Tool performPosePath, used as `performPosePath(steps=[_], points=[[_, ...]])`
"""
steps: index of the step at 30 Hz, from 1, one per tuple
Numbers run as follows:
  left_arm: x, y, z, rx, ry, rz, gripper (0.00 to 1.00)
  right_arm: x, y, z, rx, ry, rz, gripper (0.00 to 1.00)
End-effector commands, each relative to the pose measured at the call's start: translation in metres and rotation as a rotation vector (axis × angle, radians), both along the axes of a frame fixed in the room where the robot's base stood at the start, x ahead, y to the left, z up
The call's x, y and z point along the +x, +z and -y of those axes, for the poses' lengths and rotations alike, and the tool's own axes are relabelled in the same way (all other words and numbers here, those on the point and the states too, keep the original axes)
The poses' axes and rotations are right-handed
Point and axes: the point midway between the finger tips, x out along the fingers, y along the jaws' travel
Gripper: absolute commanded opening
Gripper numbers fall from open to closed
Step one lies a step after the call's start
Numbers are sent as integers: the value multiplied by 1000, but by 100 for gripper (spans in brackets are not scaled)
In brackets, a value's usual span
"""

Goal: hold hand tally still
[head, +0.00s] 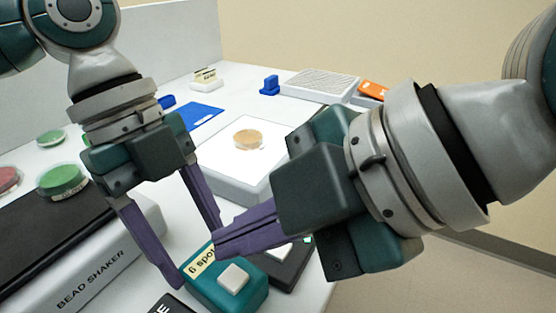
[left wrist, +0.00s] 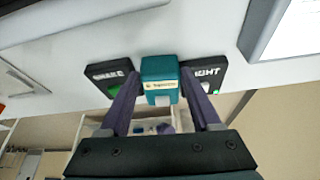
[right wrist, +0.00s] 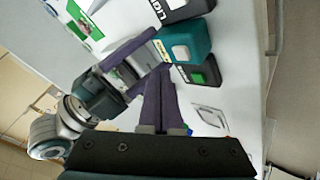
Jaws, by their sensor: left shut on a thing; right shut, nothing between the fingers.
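The hand tally is a teal box (head: 258,292) with a pale label and a white button on top. It stands at the front edge of the white bench in the head view. It also shows in the left wrist view (left wrist: 160,69) and the right wrist view (right wrist: 190,36). My left gripper (head: 195,254) is shut on the tally, one purple finger on each side. My right gripper (head: 218,243) is shut and empty; its fingertips appear close to the tally, but I cannot tell whether they touch it.
Black boxes marked SHAKE (left wrist: 108,75) and LIGHT (left wrist: 207,74) flank the tally closely. A bead shaker (head: 95,265) stands at left. A white platform (head: 225,173) with a tan dish (head: 248,140) lies behind. Open floor is at right beyond the bench edge.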

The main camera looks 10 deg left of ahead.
Motion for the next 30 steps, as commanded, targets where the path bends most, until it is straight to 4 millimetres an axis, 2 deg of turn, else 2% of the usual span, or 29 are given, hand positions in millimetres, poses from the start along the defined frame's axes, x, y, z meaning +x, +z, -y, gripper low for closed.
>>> performPosePath(steps=[7, 30], points=[[0, 0, 0, 0, 0, 0, 5, -1, -15, 0, -2, 1, 0, 0], [0, 0, 0, 0, 0, 0, 5, 0, -15, 0, -2, 1, 1, 0]])
